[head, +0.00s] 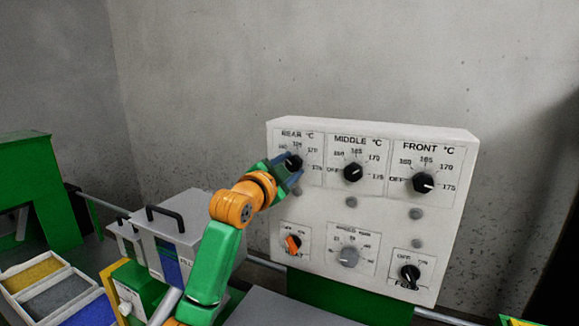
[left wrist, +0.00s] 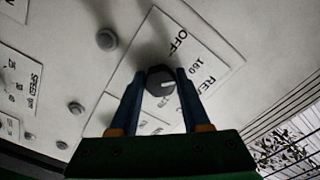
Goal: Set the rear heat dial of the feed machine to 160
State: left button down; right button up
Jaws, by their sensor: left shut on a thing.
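The rear heat dial is a round black knob (head: 294,161) under the REAR °C label, at the upper left of the white control panel (head: 385,245). My left gripper (head: 291,169) is shut on this knob. In the left wrist view the knob (left wrist: 158,78) sits between the two blue fingers, and the gripper (left wrist: 160,84) holds it from both sides. A short white mark shows on the knob, on the side toward the REAR lettering. I cannot read exactly which number it meets. The fingers hide part of the rear scale in the head view. My right gripper is not in view.
The middle dial (head: 353,172) and front dial (head: 423,183) are to the right. Below are an orange switch (head: 293,243), a grey speed knob (head: 348,257) and a black feed switch (head: 409,272). Trays of pellets (head: 34,274) stand at the lower left.

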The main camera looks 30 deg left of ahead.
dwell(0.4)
pick_arm(q)
jog(key=shift+c, duration=1.8)
grip_release()
jog(key=shift+s+d+r, duration=0.1)
jog(key=shift+d, duration=0.05)
jog(key=shift+s+b, duration=0.25)
jog(key=shift+b, duration=0.15)
jog(key=s+b, duration=0.3)
jog(key=s, duration=0.3)
jog(key=shift+s+d, duration=0.2)
jog(key=shift+s, duration=0.15)
jog(key=shift+w, duration=0.1)
